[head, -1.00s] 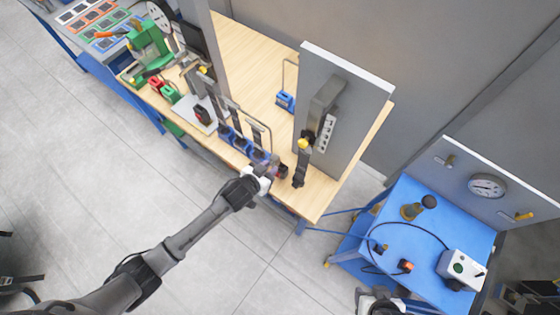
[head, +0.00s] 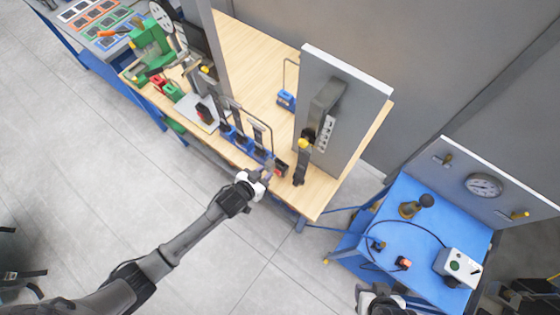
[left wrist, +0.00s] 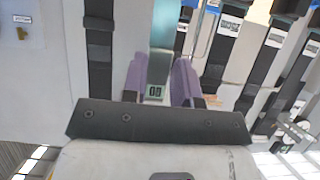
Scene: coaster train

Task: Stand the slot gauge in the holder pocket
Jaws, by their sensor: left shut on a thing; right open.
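My left gripper (head: 265,174) is at the front edge of the wooden bench. In the left wrist view its purple finger pads (left wrist: 160,88) are shut on a pale teal bar with a small dark marked label, which looks like the slot gauge (left wrist: 161,35). The gauge is too small to make out clearly in the head view. Several blue holders (head: 240,140) with wire loops stand in a row along the bench front, just beyond the gripper. I cannot tell which one has the pocket. My right gripper (head: 378,299) is partly cut off at the bottom edge, open, over the floor.
A grey upright panel (head: 345,105) stands at the bench's right end, with a black-and-yellow device (head: 302,160) before it. Another blue holder (head: 286,99) stands farther back. A blue table (head: 400,245) with a cable and white box is at right. Bare wood lies behind the row.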

